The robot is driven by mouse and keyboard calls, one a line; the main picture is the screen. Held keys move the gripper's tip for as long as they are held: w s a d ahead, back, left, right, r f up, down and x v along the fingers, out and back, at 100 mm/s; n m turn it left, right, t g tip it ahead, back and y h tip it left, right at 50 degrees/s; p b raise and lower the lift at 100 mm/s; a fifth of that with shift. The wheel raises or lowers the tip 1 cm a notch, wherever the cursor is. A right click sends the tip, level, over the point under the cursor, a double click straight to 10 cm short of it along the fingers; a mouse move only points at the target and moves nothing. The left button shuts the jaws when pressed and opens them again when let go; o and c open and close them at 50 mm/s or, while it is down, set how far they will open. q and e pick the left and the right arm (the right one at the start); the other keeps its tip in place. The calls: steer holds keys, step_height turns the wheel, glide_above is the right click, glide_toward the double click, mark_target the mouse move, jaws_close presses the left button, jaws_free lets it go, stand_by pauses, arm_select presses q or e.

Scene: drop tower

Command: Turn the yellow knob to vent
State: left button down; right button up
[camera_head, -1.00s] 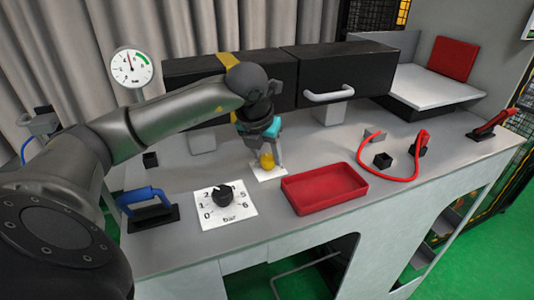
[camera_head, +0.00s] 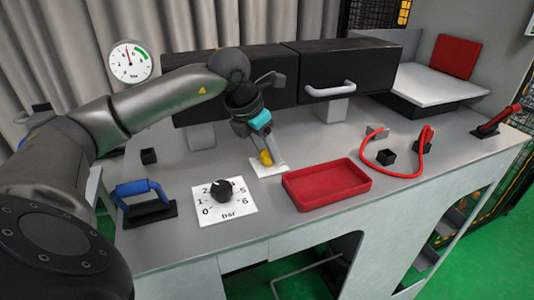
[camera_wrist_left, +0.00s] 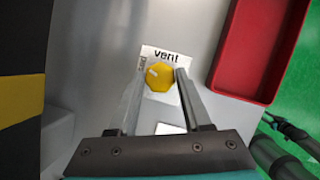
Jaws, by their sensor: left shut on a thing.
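The yellow knob (camera_head: 266,158) stands on a small white plate (camera_head: 257,173) on the grey bench. In the left wrist view the knob (camera_wrist_left: 163,79) has a white mark on its left side, and "vent" is printed on the plate (camera_wrist_left: 166,54) at the top. A second, smaller label at the plate's left edge is too small to read. The mark points left and slightly up, not straight at "vent". My left gripper (camera_head: 268,153) is shut on the knob from above, one finger on each side.
A red tray (camera_head: 326,185) lies right of the knob. A black dial (camera_head: 222,191) on a bar scale and a blue handle (camera_head: 142,190) are to the left. Black drawers (camera_head: 347,72) stand behind. A pressure gauge (camera_head: 131,62) stands at the back left.

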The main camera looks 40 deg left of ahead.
arm_select(q)
steer(key=shift+a+m+h, duration=0.15)
steer(key=shift+m+h, duration=0.25)
steer(key=shift+m, duration=0.6)
steer(key=m, duration=0.2)
steer(key=shift+w+r+m+h+p, duration=0.1)
steer(key=shift+r+m+h+p, duration=0.05)
steer(key=shift+m+h+p, duration=0.2)
steer(key=m+p, duration=0.1)
steer(key=m, duration=0.1)
steer(key=m+g+h, duration=0.1)
steer(key=m, duration=0.1)
steer(key=shift+w+a+m+g+h+p, duration=0.1)
steer(key=shift+m+g+h+p, duration=0.15)
steer(key=shift+g+p, duration=0.1)
steer(key=shift+w+m+g+h+p, duration=0.1)
steer(key=shift+m+g+h+p, duration=0.4)
steer(key=shift+m, duration=1.4)
steer(key=shift+c, duration=1.7)
jaws_free()
steer(key=shift+g, duration=0.25)
steer(key=p+v, duration=0.1)
steer(key=v, duration=1.4)
